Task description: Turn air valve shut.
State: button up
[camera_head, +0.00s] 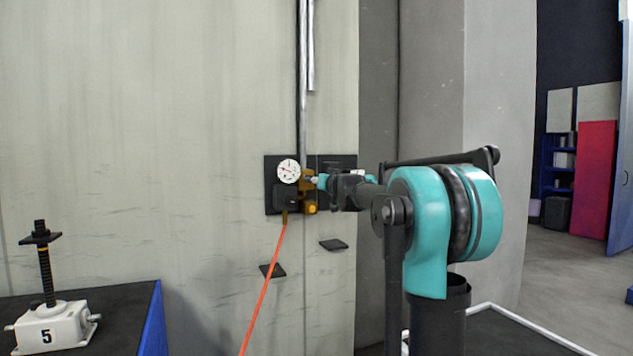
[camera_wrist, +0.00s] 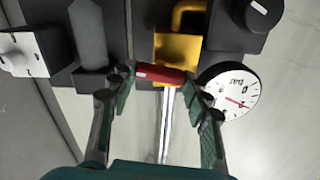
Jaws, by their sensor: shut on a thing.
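The air valve has a yellow body (camera_wrist: 178,46) on a dark wall plate, with a short red handle (camera_wrist: 160,75). In the wrist view the red handle lies roughly crosswise to the silver pipe (camera_wrist: 166,125). My gripper (camera_wrist: 160,76) is shut on the red handle, one finger at each end. In the head view my gripper (camera_head: 318,182) reaches the valve (camera_head: 308,186) from the right, and the handle is too small to make out there. A white round gauge (camera_head: 288,171) sits just left of the valve; it also shows in the wrist view (camera_wrist: 231,92).
An orange-red hose (camera_head: 262,293) hangs down from the black unit (camera_head: 292,201) below the gauge. A white screw jack marked 5 (camera_head: 50,326) stands on a dark-topped bench (camera_head: 120,312) at lower left. Small dark plates (camera_head: 333,245) are on the wall below the valve.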

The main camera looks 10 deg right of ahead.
jog(key=shift+d+f+m, duration=0.1)
jog(key=shift+f+m, duration=0.05)
jog(key=shift+m, duration=3.8)
jog(key=shift+d+f+m, duration=0.1)
jog(key=shift+f+m, duration=0.05)
jog(key=shift+m, duration=3.8)
jog(key=o, duration=1.2)
jog(key=shift+c, duration=0.2)
jog(key=v, duration=1.2)
